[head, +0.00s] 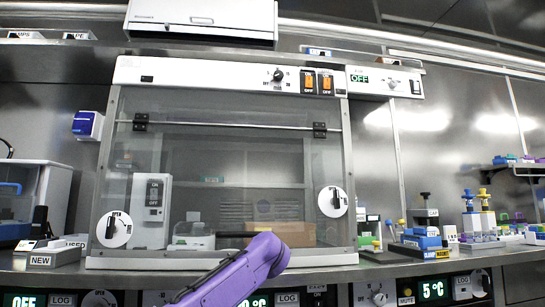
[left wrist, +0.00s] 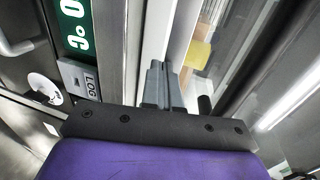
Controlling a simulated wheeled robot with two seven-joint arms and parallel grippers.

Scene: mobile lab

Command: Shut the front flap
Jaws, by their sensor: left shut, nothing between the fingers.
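A round white dial marked OPEN (head: 115,229) sits at the lower left, and another dial (head: 333,201) at the right. My purple left arm rises in front of the sill in the head view. My left gripper (left wrist: 163,85) is shut and empty in the left wrist view, close to a pale frame edge. My right gripper is out of view.
Behind the pane stand a white device (head: 151,210) and a brown box (head: 285,233). Labware, including a blue-and-black stand (head: 425,236), crowds the shelf at right. A NEW-labelled block (head: 52,258) stands at left. Displays and LOG labels run below the shelf.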

